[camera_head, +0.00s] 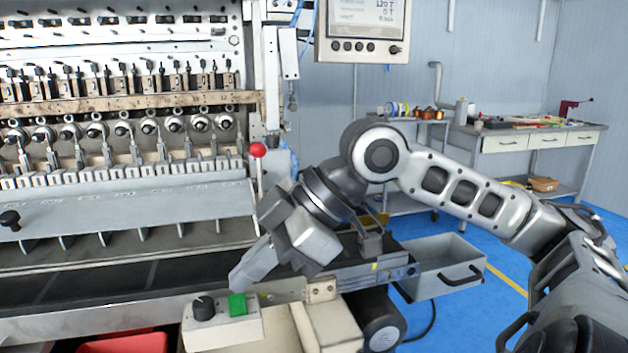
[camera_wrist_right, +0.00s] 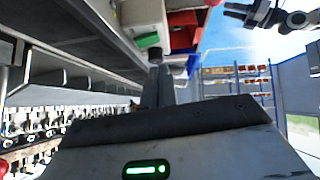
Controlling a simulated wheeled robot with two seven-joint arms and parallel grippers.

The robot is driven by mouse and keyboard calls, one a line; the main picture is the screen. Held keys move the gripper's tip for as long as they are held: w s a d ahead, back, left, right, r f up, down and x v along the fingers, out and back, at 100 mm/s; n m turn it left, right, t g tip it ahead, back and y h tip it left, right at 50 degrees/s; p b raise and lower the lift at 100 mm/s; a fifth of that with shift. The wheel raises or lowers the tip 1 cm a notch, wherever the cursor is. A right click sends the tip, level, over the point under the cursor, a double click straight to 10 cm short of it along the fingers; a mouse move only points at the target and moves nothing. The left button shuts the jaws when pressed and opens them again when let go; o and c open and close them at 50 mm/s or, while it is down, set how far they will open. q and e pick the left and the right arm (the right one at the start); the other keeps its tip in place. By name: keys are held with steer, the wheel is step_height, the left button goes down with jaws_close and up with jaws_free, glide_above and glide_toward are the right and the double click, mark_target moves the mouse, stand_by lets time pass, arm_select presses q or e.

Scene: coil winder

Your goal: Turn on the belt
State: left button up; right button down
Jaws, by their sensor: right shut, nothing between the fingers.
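A pale control box (camera_head: 220,331) at the front edge of the winding machine carries a black knob (camera_head: 204,308) and a green button (camera_head: 238,304). The green button also shows in the wrist view (camera_wrist_right: 147,39), near the top. My right gripper (camera_head: 237,284) is shut and empty. It points down just above and behind the green button; I cannot tell whether it touches. In the wrist view its shut fingers (camera_wrist_right: 157,85) reach toward the box. A dark belt (camera_head: 90,284) runs along the machine's base. A dark jawed shape (camera_wrist_right: 245,13), apparently my left gripper, shows small at the wrist view's top right.
The coil winder (camera_head: 120,205) fills the left side, with a red-balled lever (camera_head: 258,150) close to my right wrist. A screen panel (camera_head: 362,22) hangs above. A red bin (camera_head: 125,343) stands low in front. A grey drawer (camera_head: 445,267) sticks out at the right.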

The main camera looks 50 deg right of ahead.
arm_select(q)
steer(key=shift+f+b, duration=0.2)
steer(key=shift+b, duration=0.8)
arm_select(e)
steer(key=v, duration=1)
steer(key=shift+s+r, duration=0.2)
steer(key=shift+s, duration=0.1)
steer(key=shift+a, duration=0.1)
